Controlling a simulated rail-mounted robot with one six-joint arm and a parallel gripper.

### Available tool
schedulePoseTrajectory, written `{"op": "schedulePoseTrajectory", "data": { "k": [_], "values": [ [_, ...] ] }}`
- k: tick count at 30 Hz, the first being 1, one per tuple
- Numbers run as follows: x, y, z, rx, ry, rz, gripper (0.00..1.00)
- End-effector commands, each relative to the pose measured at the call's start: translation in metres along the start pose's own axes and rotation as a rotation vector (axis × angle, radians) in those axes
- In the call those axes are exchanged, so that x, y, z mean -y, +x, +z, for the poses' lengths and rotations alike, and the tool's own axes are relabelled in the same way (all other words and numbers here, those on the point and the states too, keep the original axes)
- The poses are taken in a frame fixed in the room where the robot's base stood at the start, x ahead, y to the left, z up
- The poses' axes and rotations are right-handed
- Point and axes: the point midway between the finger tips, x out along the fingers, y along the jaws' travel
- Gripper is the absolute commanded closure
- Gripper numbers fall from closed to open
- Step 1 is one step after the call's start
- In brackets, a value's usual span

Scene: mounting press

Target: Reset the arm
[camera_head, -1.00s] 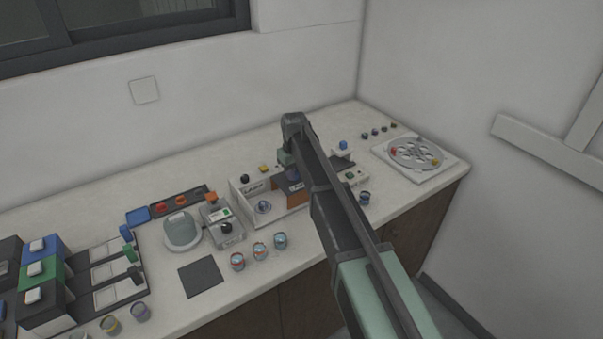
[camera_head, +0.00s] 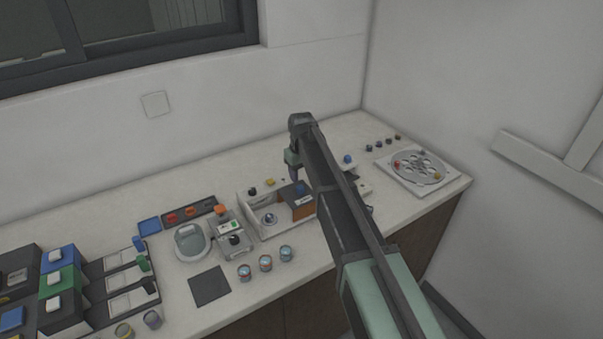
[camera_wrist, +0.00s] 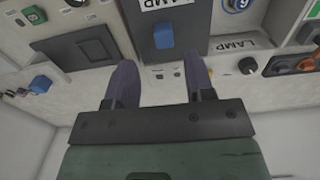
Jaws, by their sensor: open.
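My gripper shows in the wrist view (camera_wrist: 160,85) with its two dark fingers spread apart and nothing between them. Beyond the fingers is a dark panel with a blue knob (camera_wrist: 163,35) and a LAMP label. In the head view my arm reaches over the counter and my gripper (camera_head: 294,178) hangs down behind the arm, just above the white box with the brown panel (camera_head: 301,210). The fingertips are partly hidden there.
The counter (camera_head: 185,318) holds several cups (camera_head: 265,263), a dark mat (camera_head: 209,286), a round grey-green device (camera_head: 190,241) and a grey device with an orange knob (camera_head: 219,210). Coloured blocks (camera_head: 62,280) stand at left. A round tray (camera_head: 420,168) lies at right.

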Motion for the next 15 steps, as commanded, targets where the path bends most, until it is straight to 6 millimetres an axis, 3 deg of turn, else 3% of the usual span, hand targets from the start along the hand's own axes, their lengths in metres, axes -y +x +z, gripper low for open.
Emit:
{"op": "schedulePoseTrajectory", "data": {
  "k": [1, 5, 15],
  "values": [
    [0.000, -0.027, 0.000, 0.000, 0.000, 0.000, 0.51],
    [-0.001, -0.049, 0.000, 0.000, 0.000, 0.001, 0.51],
    [-0.001, -0.050, 0.000, 0.000, 0.001, 0.001, 0.51]
  ]
}}
